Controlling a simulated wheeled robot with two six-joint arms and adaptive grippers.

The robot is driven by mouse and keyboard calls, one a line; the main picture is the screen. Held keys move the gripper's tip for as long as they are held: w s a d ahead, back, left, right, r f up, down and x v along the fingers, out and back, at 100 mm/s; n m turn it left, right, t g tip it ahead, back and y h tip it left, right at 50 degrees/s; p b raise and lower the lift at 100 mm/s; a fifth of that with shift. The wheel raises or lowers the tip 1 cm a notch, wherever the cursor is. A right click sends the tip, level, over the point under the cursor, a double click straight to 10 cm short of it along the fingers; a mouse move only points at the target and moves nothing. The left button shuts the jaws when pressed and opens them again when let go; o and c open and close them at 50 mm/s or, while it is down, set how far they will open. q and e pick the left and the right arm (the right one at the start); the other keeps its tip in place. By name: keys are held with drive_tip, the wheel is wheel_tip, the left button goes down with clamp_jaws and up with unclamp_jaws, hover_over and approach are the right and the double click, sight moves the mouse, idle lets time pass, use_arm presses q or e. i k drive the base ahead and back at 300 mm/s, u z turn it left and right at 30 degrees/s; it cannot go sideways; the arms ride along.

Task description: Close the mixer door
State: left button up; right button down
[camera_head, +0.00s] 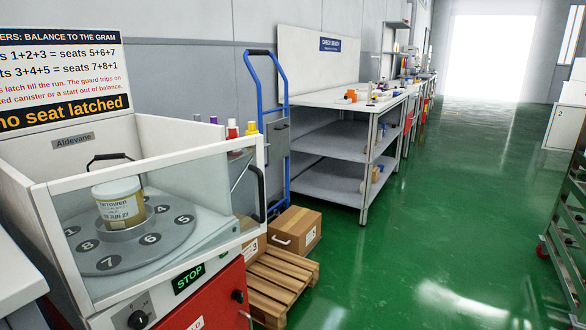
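The mixer (75,298) is a white box at the left with a clear front and side panel. A black curved handle (261,190) shows at its right edge, and another black handle (110,157) stands behind the canister. I cannot tell which panel is the door or how far it stands open. Inside, a grey round plate (180,240) bears numbered seats. A white-lidded canister (119,204) with a label stands upright in a raised holder on the plate. A green-lettered STOP display (189,278) is on the front. Neither of my grippers is in view.
A red panel (212,305) is below the mixer. A wooden pallet (280,283), cardboard boxes (295,229) and a blue hand truck (284,95) stand to its right. A check bench (340,97) lies beyond. The green floor is open at centre right; a rack (570,215) stands at far right.

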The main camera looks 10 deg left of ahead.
sight(42, 193)
drive_tip(key=u, duration=0.45)
drive_tip(key=i, duration=0.85)
drive_tip(key=u, duration=0.65)
